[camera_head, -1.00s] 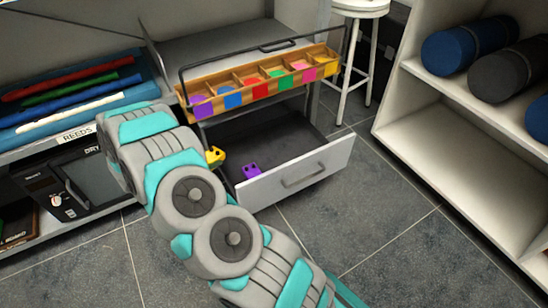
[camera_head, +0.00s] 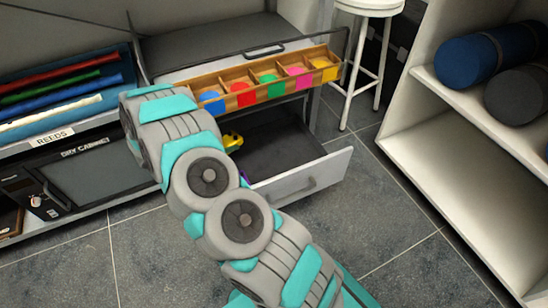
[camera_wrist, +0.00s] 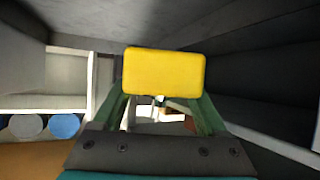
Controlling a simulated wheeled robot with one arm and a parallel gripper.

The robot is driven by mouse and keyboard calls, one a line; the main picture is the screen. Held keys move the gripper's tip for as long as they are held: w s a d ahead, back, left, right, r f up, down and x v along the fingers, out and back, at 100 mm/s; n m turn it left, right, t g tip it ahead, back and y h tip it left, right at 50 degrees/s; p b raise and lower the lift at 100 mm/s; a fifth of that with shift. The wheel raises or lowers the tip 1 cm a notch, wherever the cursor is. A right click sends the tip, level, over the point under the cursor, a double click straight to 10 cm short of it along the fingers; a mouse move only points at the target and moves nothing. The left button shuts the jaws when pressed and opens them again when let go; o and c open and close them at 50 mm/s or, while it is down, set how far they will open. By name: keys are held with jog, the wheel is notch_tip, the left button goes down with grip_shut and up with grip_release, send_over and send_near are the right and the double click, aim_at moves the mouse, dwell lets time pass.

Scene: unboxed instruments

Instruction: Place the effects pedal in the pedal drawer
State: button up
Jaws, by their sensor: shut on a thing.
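The yellow effects pedal (camera_wrist: 165,72) fills the upper middle of the wrist view, between the green fingers of my gripper (camera_wrist: 163,98), which is shut on it. In the head view the yellow pedal (camera_head: 232,140) shows just past my arm, at the left side of the open lower drawer. I cannot tell whether it touches the drawer. The drawer (camera_head: 305,178) has a dark floor and a pale front with a handle. A purple pedal (camera_head: 244,181) is in it, mostly hidden by my arm. My arm hides the gripper in the head view.
A wooden tray with coloured compartments (camera_head: 270,91) sits above the drawer. A shelf with reeds (camera_head: 52,137) and a dry cabinet (camera_head: 100,175) are at left. A white stool (camera_head: 368,8) stands behind. A white shelf with rolled mats (camera_head: 470,55) is at right. Floor in front is clear.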

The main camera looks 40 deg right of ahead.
jog(key=shift+d, duration=0.25)
jog(key=shift+w+d+f, duration=0.1)
jog(key=shift+f, duration=4.9)
jog(key=shift+f+b, duration=0.15)
jog(key=shift+b, duration=0.2)
jog(key=o, duration=1.6)
